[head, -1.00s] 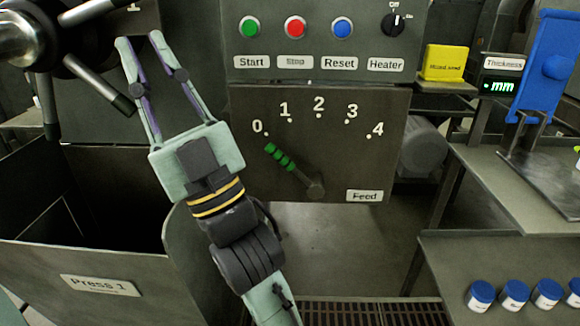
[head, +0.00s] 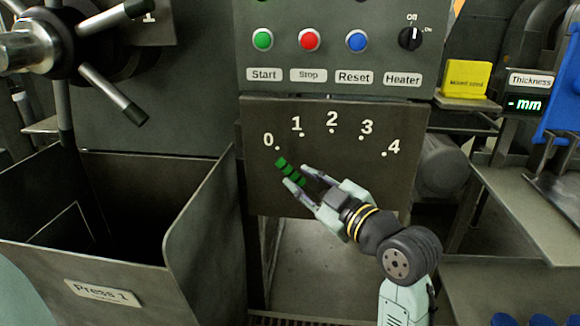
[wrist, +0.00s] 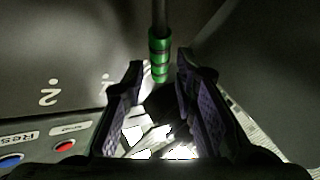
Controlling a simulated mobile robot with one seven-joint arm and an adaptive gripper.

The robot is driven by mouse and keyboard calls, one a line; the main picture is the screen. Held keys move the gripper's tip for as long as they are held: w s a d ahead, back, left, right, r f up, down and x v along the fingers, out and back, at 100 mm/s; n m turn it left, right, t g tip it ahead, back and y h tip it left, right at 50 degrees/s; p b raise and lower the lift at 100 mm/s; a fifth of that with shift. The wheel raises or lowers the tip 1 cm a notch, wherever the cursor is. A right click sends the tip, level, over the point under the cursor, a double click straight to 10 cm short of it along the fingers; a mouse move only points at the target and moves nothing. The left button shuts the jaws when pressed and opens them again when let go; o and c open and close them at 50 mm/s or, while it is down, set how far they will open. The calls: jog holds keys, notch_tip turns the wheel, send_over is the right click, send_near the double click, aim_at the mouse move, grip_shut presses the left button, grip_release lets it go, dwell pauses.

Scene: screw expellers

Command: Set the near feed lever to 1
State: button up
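The near feed lever has a green ribbed grip (head: 284,166) on the dark Feed panel (head: 266,185), under the marks 0 to 4. It tilts up and left, with its end close to the 0 mark (head: 268,140). The 1 mark (head: 297,123) is up and right of it. My gripper (head: 296,175) is at the lever from the lower right and hides its pivot and shaft. In the wrist view, the green grip (wrist: 159,50) lies between the open fingertips (wrist: 159,66), with gaps showing on both sides.
Start (head: 262,40), Stop (head: 309,40) and Reset (head: 356,40) buttons and the Heater knob (head: 410,38) are above the Feed panel. The Press 1 bin (head: 200,215) stands left, its wall near the panel. A spoked handwheel (head: 75,45) is at upper left.

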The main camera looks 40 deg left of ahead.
aim_at(293, 174)
jog(key=p+x, duration=0.1)
jog(key=x, duration=0.4)
jog(key=shift+a, duration=0.15)
jog(key=shift+c, duration=0.5)
grip_shut()
